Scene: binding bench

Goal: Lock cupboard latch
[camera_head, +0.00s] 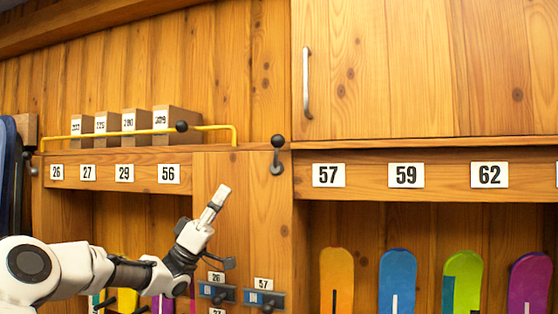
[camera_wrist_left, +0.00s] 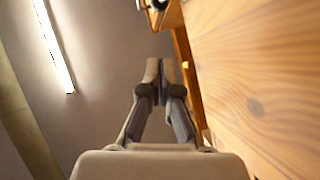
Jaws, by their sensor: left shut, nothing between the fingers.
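A latch (camera_head: 277,156) with a dark ball knob on top and a grey metal body sits at the top edge of a wooden door panel (camera_head: 250,195), below and left of the upper cupboard door (camera_head: 390,70). My left gripper (camera_head: 221,192) comes up from the lower left, in front of the door panel. Its fingers are shut and empty, below and left of the latch and apart from it. In the left wrist view the closed fingertips (camera_wrist_left: 159,72) point up along the wood, and a dark round part (camera_wrist_left: 158,4) is cut off at the top edge. My right gripper is not in view.
A yellow rail (camera_head: 205,128) with a dark knob (camera_head: 181,126) fronts several small numbered boxes (camera_head: 135,122) on the shelf. The upper door has a metal handle (camera_head: 307,83). Coloured boards (camera_head: 397,280) stand in the lower right bay. Small label holders (camera_head: 263,298) sit below my gripper.

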